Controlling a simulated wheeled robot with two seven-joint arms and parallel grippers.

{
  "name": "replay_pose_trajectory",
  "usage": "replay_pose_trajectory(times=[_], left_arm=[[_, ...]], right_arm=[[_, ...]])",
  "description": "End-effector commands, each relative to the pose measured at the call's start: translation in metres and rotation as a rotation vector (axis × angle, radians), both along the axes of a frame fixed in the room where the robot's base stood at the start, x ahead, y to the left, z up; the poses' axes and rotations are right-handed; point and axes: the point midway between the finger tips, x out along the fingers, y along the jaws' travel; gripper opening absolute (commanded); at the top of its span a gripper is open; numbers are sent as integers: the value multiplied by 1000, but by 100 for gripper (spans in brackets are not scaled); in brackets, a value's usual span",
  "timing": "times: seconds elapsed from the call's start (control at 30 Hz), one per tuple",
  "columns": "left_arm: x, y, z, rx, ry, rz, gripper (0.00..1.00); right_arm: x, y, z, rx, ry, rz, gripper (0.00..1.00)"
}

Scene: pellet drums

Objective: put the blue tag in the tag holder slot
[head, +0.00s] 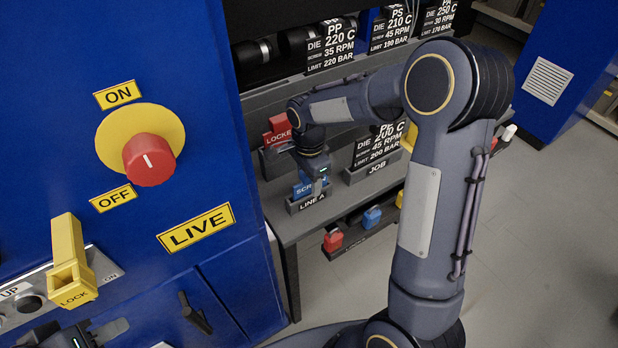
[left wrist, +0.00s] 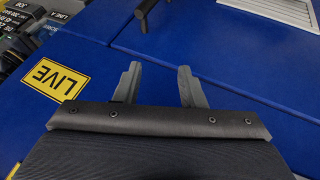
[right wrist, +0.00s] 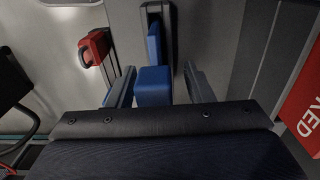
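The blue tag (head: 303,188), with partly hidden white lettering, stands upright in the small grey holder labelled LINE A (head: 310,202) on the bench. My right gripper (head: 306,176) is right above it, pointing down, and hides part of it. In the right wrist view the blue tag (right wrist: 153,86) is between the two fingers, which stand apart with a visible gap on its right side. Whether the left finger touches it is unclear. My left gripper (left wrist: 158,85) is open and empty in front of the blue cabinet; only part of it shows at the head view's bottom left.
A red LOCKED tag (head: 279,129) stands in a holder behind my right gripper; it also shows in the right wrist view (right wrist: 302,108). A JOB holder (head: 372,168) with a black card is to the right. Red (head: 333,241) and blue (head: 372,217) pieces sit on a lower rail.

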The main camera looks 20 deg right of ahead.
Motion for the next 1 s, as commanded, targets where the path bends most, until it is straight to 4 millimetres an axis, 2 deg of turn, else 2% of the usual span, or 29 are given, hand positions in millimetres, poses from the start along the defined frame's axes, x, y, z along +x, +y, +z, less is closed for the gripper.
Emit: replay_pose_trajectory(times=[0.17,0.3,0.37,0.7,0.83,1.0], left_arm=[[0,0,2,0,0,0,36],[0,0,16,0,0,0,36],[0,0,10,0,-1,0,36],[0,0,4,0,0,0,36],[0,0,4,0,0,0,36],[0,0,3,0,0,0,36]], right_arm=[[0,0,2,0,0,0,47],[0,0,18,0,-1,-1,47],[1,0,23,0,-4,-1,47],[1,0,98,1,-6,0,47],[1,0,118,1,-4,0,47],[-2,-1,132,5,-4,10,47]])
